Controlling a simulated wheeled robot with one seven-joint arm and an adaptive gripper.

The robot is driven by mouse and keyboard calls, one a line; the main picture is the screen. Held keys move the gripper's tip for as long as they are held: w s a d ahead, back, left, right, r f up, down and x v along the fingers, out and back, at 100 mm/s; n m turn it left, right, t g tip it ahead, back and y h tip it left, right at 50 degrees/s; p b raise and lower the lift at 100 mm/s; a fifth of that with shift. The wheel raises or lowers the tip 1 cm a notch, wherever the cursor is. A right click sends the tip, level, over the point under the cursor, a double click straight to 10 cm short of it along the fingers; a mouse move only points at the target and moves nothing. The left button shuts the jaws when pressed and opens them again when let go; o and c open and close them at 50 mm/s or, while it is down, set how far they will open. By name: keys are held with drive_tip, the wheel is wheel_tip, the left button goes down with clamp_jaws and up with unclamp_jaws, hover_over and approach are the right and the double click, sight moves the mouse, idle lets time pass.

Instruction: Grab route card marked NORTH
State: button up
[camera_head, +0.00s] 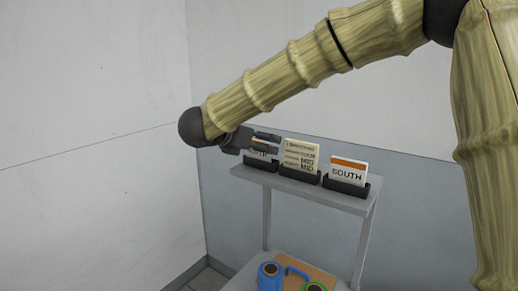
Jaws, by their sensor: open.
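My gripper (267,142) is open at the left end of a grey shelf (310,187). It overlaps the leftmost card (259,155) and hides most of it. Only a strip of white with part of a dark word shows below the fingers, and I cannot read the whole word. I cannot tell whether the fingers touch the card or are around it. This card stands upright in a dark holder (261,165). A cream card (301,156) marked MID stands in the middle. A white card (348,171) with an orange band, marked SOUTH, stands at the right.
The MID and SOUTH cards stand close to the right of my gripper. A wall is close behind the shelf. Below, a lower surface holds a brown board (305,272), a blue mug-like object (270,276) and a green-rimmed one (315,287). Free space lies left of the shelf.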

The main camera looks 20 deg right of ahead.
drive_tip(key=shift+w+f, duration=0.45)
drive_tip(key=shift+w, duration=0.2)
drive_tip(key=shift+s+r, duration=0.15)
drive_tip(key=shift+s, duration=0.05)
drive_tip(key=shift+c, duration=0.2)
drive_tip(key=shift+s+r, duration=0.15)
drive_tip(key=shift+s, duration=0.1)
drive_tip(key=c, duration=0.7)
drive_tip(key=shift+w, duration=0.1)
drive_tip(key=c, duration=0.3)
